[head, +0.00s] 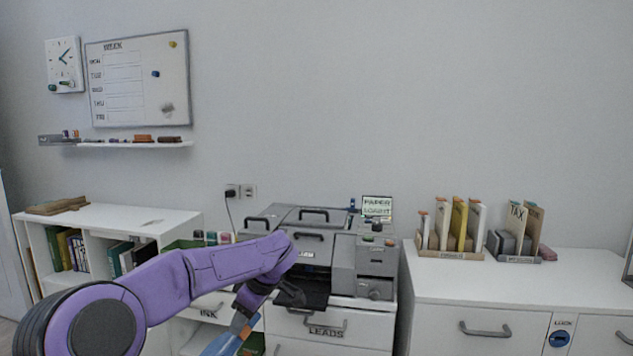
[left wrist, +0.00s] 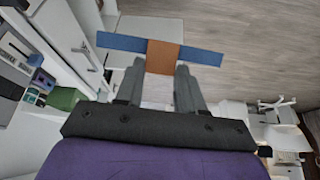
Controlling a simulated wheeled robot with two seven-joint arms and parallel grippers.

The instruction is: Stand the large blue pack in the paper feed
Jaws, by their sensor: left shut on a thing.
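My left gripper (head: 243,312) is in front of the drawers below the grey printer (head: 318,221). It is shut on a blue pack (head: 224,343) with an orange band, which hangs tilted below it and is partly cut off by the frame's bottom edge. In the left wrist view, the pack (left wrist: 118,42) shows as a long thin blue strip. Its orange band lies between the tips of the left gripper (left wrist: 160,70). The printer stands on the white drawer unit. I cannot tell which printer opening is the paper feed. My right gripper is not in view.
A small screen (head: 377,206) reading "PAPER" stands at the printer's right. Drawers labelled "INK" (head: 209,313) and "LEADS" (head: 325,331) are below. A low shelf (head: 165,220) is at left. File holders (head: 450,252) stand on the right cabinet, whose front top is clear.

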